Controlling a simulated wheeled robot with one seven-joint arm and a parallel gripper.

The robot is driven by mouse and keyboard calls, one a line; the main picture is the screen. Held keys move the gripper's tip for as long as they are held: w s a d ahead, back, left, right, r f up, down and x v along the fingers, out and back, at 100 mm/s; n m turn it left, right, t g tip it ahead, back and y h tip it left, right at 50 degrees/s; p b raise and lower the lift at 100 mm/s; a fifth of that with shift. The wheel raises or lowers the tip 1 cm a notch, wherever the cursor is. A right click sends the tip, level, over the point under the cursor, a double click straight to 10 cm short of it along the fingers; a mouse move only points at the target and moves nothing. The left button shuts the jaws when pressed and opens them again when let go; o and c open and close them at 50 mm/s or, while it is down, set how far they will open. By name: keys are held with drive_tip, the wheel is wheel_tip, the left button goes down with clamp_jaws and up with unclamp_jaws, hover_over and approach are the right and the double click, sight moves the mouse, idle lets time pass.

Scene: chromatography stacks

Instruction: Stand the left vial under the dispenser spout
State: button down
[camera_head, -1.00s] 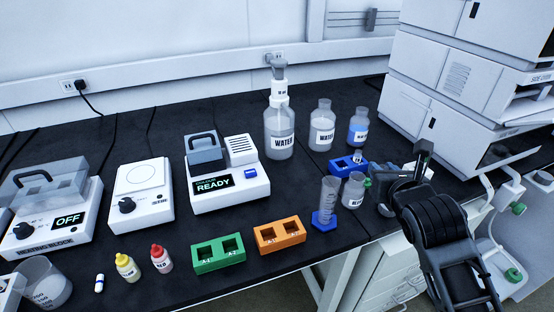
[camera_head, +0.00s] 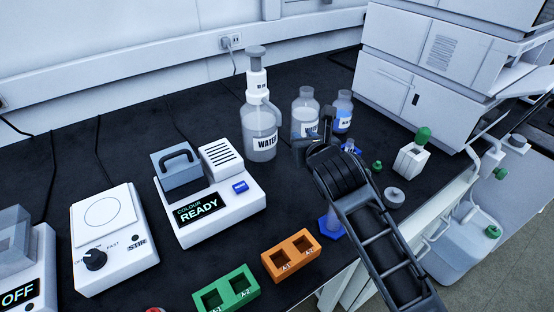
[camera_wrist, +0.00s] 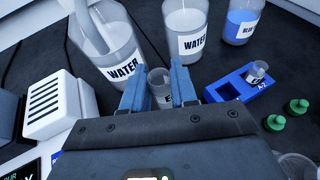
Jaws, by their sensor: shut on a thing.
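My gripper (camera_wrist: 159,88) is shut on a small clear vial (camera_wrist: 160,82) with a white label, held upright between its blue fingers in the wrist view. In the head view my gripper (camera_head: 312,145) is right of the dispenser, a large clear WATER bottle (camera_head: 262,122) with a grey pump top. The dispenser (camera_wrist: 122,68) is just ahead and left of the held vial in the wrist view; its spout tip is hard to make out. The blue rack (camera_wrist: 228,88) to the right has one vial (camera_wrist: 257,72) in its right slot. My arm hides most of the rack in the head view.
Two more bottles, a WATER bottle (camera_head: 305,112) and a blue-filled one (camera_head: 343,112), stand behind my gripper. The READY device (camera_head: 210,205) is left of the dispenser. Green caps (camera_wrist: 275,122) lie near the rack. Orange (camera_head: 290,255) and green (camera_head: 226,290) racks are in front.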

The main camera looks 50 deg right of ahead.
drive_tip(key=w+f, duration=0.1)
drive_tip(key=w, duration=0.1)
drive_tip(key=w+a+f, duration=0.1)
drive_tip(key=w, duration=0.1)
drive_tip(key=w+a+f+b, duration=0.1)
drive_tip(key=w+f, duration=0.1)
drive_tip(key=shift+w+f+b, duration=0.1)
drive_tip(key=shift+f+b, duration=0.3)
drive_tip(key=shift+f, duration=1.55)
drive_tip(key=shift+f, duration=0.1)
drive_tip(key=c, duration=0.9)
unclamp_jaws()
drive_tip(key=shift+o, duration=0.2)
drive_tip(key=shift+a, duration=0.1)
drive_tip(key=v, duration=1.2)
drive_tip(key=shift+p, duration=0.3)
